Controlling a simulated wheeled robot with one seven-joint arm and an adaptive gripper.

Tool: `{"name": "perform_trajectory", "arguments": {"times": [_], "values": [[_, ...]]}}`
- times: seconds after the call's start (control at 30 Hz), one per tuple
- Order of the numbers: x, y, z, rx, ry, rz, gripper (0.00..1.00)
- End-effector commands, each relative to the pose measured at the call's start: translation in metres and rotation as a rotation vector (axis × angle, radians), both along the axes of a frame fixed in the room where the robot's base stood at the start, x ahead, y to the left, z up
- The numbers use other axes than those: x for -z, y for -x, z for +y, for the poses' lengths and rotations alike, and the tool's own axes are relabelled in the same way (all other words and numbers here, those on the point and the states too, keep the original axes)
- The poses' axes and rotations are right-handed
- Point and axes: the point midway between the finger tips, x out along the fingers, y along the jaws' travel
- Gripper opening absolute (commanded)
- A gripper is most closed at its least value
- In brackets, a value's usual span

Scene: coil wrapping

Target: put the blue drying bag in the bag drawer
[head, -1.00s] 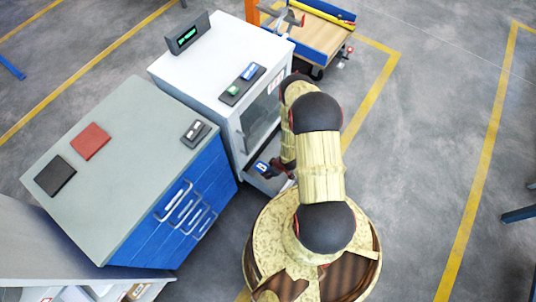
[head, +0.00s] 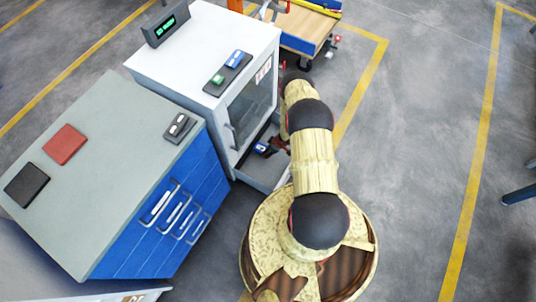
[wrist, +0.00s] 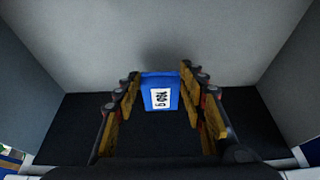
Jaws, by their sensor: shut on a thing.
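The blue drying bag (wrist: 160,95) has a white label and sits between the fingertips of my gripper (wrist: 160,80), which is shut on it. In the wrist view the bag is above a dark floor between grey walls; I cannot tell whether it touches the floor. In the head view the bag (head: 262,149) and my gripper (head: 277,147) are at the low open drawer (head: 262,184) of the white cabinet (head: 190,62). My arm partly hides the drawer's right side.
A glass door (head: 250,104) is above the drawer. A black holder with blue and green items (head: 228,74) and a display (head: 166,27) are on the cabinet top. A blue drawer unit (head: 165,225) stands to the left. Clear floor (head: 420,130) is to the right.

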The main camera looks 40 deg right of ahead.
Motion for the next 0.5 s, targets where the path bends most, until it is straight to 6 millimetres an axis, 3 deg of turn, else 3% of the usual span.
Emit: {"name": "perform_trajectory", "arguments": {"times": [0.3,0.5], "values": [[0.036,-0.002,-0.004,-0.001,0.001,0.001,0.14],[0.036,-0.003,-0.004,-0.001,0.002,0.001,0.14]]}}
